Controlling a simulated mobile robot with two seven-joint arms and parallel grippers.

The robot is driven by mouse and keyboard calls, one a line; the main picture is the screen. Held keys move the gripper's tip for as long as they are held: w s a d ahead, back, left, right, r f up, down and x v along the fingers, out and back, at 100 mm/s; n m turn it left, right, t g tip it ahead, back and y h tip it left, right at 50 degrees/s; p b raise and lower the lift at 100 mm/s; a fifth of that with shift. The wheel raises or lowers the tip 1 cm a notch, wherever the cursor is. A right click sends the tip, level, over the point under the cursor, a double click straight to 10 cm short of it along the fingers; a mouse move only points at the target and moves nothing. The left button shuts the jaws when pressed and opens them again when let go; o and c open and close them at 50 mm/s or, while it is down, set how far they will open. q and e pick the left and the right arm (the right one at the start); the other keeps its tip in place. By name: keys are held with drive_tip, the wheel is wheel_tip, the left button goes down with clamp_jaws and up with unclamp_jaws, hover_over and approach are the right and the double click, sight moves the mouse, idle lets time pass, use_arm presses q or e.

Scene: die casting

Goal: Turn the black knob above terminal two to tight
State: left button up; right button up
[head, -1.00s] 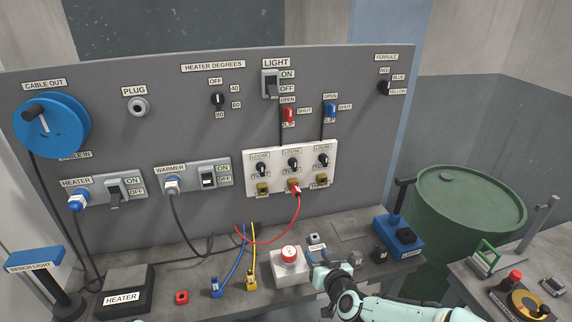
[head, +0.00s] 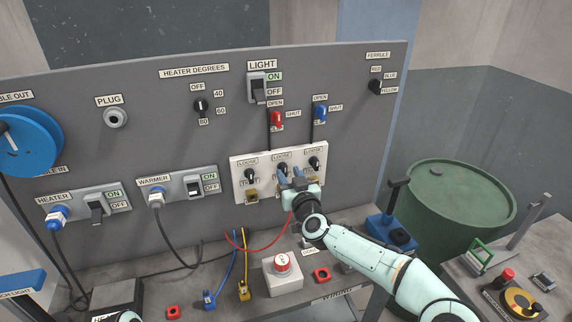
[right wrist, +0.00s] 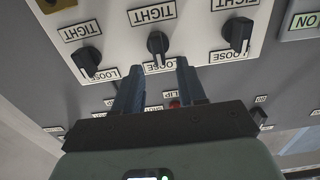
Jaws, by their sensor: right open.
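The black knob above terminal two (head: 282,169) is the middle of three black knobs on the white terminal plate (head: 238,186). In the right wrist view this knob (right wrist: 158,45) stands just beyond my fingertips, its pointer towards the LOOSE label. The TIGHT label lies on its opposite side. My right gripper (head: 291,176) is in front of the plate, and its open fingers (right wrist: 168,68) are empty and a little short of the knob. Terminal two is hidden behind my gripper. The red cable (head: 262,246) runs up behind the gripper.
Similar black knobs stand left (head: 249,175) and right (head: 314,163) of the middle one. Red (head: 276,119) and blue (head: 320,113) levers sit above the plate. A white box with a red button (head: 282,263) stands on the bench below.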

sight(285, 169)
drive_tip(key=shift+p+x, duration=0.6)
drive_tip(key=shift+x, duration=1.1)
use_arm(q)
drive_tip(key=shift+w+r, duration=0.25)
drive_tip(key=shift+r, duration=0.25)
drive_tip(key=shift+w+r, duration=0.25)
drive_tip(key=shift+r, duration=0.2)
use_arm(e)
clamp_jaws()
